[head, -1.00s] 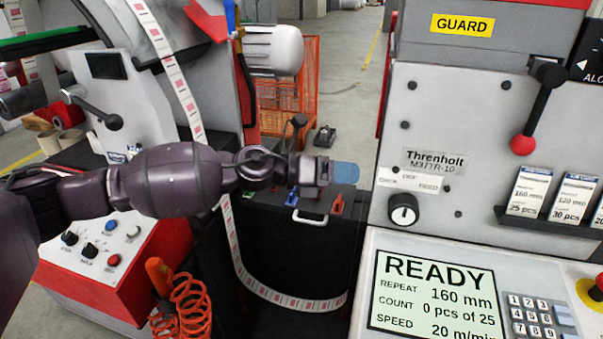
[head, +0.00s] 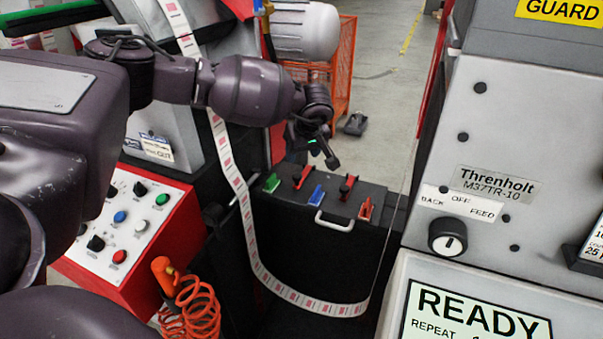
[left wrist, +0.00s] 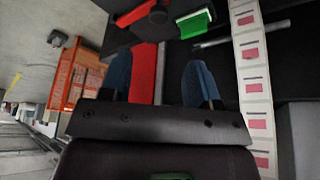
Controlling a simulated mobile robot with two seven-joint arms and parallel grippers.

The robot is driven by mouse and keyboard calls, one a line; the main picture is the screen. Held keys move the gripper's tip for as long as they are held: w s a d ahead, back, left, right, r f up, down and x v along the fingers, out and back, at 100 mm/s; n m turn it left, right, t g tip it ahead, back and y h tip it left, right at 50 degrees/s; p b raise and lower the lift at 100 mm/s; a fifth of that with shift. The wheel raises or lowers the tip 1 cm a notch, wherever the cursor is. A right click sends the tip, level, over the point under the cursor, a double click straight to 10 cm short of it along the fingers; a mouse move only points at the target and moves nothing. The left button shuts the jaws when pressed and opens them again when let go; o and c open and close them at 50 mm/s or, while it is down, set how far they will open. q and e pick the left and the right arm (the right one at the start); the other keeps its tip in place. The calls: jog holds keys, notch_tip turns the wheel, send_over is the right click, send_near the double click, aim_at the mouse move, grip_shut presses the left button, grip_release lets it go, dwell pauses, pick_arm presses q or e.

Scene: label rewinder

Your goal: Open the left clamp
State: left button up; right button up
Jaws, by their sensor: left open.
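Two red clamp levers with black pivots sit on top of a black box in the head view. The left clamp (head: 302,176) is between a green piece (head: 271,183) and a blue piece (head: 316,195); the other clamp (head: 347,187) is to its right. My left gripper (head: 320,150) is above and behind the levers, apart from them. In the left wrist view its blue-padded fingers (left wrist: 157,78) are spread and empty. A red lever with a black pivot (left wrist: 158,14) shows beyond them, beside a green piece (left wrist: 195,22). My right gripper is not in view.
A label web (head: 246,220) hangs in a loop before the black box. A white handle (head: 333,224) is on the box's front. The grey machine panel (head: 520,130) stands at right, a red control box (head: 130,225) at left. An orange cage (head: 345,65) is behind.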

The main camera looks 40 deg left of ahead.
pick_arm(q)
jog(key=b, duration=0.1)
send_over(297, 176)
jog(key=s+d, duration=0.1)
jog(key=d, duration=0.1)
notch_tip(297, 176, down, 6)
jog(key=shift+s+r, duration=0.1)
jog(key=shift+r, duration=0.1)
jog(key=b+x, duration=0.1)
jog(key=x, duration=0.2)
jog(key=shift+a+f, duration=0.1)
jog(key=shift+f, duration=0.15)
jog(key=shift+w+a+f+b, duration=0.3)
jog(key=shift+w+f, duration=0.05)
jog(key=shift+f, duration=0.2)
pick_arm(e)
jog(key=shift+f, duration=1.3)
pick_arm(q)
grip_shut()
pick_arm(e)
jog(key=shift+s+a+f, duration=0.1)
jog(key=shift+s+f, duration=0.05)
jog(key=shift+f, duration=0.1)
